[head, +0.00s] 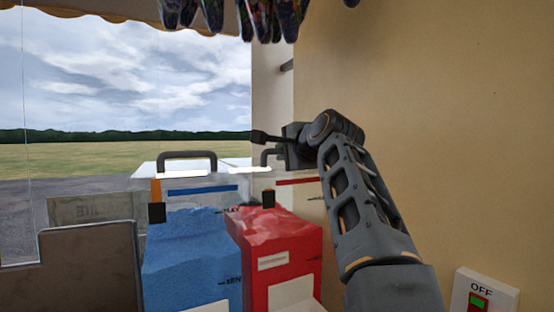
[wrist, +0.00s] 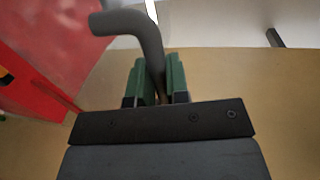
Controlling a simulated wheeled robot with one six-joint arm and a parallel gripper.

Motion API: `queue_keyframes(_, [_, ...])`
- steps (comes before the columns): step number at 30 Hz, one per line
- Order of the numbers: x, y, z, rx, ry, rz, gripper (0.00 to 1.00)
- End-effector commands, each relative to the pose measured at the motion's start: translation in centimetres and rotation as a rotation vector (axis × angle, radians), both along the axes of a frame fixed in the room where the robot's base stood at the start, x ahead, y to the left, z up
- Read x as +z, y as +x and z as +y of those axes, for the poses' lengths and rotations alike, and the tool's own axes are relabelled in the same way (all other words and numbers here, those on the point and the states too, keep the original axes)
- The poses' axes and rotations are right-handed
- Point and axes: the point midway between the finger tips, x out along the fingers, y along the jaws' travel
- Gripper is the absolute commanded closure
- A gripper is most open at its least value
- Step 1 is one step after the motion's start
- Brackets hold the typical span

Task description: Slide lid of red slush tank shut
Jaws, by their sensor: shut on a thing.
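The red slush tank (head: 272,228) stands right of the blue tank, with red slush behind clear walls. A dark bent handle (head: 266,157) rises at the top of the red tank, by a pale lid edge (head: 249,170). My gripper (head: 284,147) reaches in from the right at that handle. In the wrist view the grey bent handle (wrist: 140,25) runs down between the green finger pads of my gripper (wrist: 160,82), which is shut on it. Red slush (wrist: 50,50) shows at the left there. My gripper and arm hide part of the lid, so its position is unclear.
The blue slush tank (head: 192,255) with its own handle (head: 187,155) stands close on the left. A tan wall (head: 460,130) is at the right. An OFF switch box (head: 484,296) sits at the lower right. Dark wrapped items (head: 240,15) hang above.

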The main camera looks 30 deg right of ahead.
Motion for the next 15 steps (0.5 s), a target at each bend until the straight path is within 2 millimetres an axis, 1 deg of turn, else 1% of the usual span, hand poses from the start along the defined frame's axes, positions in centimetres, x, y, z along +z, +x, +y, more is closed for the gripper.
queue_keyframes(7, [-0.22,0.01,-0.22,-0.004,-0.001,0.008,1.00])
queue_keyframes(8, [-0.23,0.01,-0.23,-0.004,-0.001,0.008,0.83])
queue_keyframes(9, [-0.24,0.02,-0.23,-0.004,-0.001,0.008,0.79])
queue_keyframes(11, [-0.23,0.04,-0.20,-0.003,-0.001,0.007,0.74])
queue_keyframes(15, [-0.20,0.08,-0.09,-0.001,0.000,0.006,0.74])
